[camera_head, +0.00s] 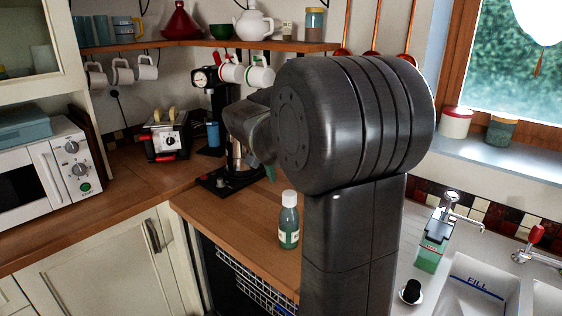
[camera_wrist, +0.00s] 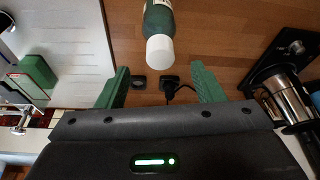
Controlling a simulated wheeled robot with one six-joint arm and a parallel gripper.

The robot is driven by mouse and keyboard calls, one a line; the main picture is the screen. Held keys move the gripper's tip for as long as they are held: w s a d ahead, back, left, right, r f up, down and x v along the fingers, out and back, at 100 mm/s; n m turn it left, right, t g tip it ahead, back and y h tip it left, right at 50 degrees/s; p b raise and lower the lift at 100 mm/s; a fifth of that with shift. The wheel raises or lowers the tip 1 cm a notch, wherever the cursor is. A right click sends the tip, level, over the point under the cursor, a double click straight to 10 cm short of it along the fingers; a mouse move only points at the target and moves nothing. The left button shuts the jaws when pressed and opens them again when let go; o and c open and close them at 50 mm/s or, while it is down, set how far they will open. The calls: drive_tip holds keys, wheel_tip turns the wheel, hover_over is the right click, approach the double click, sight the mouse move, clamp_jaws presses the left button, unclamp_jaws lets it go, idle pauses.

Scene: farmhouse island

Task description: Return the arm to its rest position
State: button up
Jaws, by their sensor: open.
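My arm (camera_head: 350,215) rises large in the middle of the head view and is bent at a big dark joint. My gripper (camera_wrist: 162,75) shows in the wrist view with its two green fingers spread apart and nothing between them. In the head view the gripper is mostly hidden behind the arm. A green bottle with a white cap (camera_head: 288,222) stands upright on the wooden counter, left of my arm. It also shows at the top of the wrist view (camera_wrist: 158,28), beyond the fingertips and apart from them.
A metal pot (camera_wrist: 288,97) stands on a black base near the gripper. A coffee machine (camera_head: 212,85) and toaster (camera_head: 168,137) stand behind. A shelf (camera_head: 215,43) with hanging mugs runs above.

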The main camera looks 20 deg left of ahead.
sight(288, 194)
drive_tip(key=v, duration=0.7)
drive_tip(key=shift+r, duration=0.2)
drive_tip(key=shift+s, duration=0.1)
drive_tip(key=x, duration=1.4)
drive_tip(key=shift+p, duration=0.3)
drive_tip(key=shift+r+n, duration=0.1)
drive_tip(key=shift+n, duration=0.3)
drive_tip(key=shift+d+r+n+y, duration=0.1)
drive_tip(key=shift+n+y, duration=0.2)
drive_tip(key=shift+n, duration=0.6)
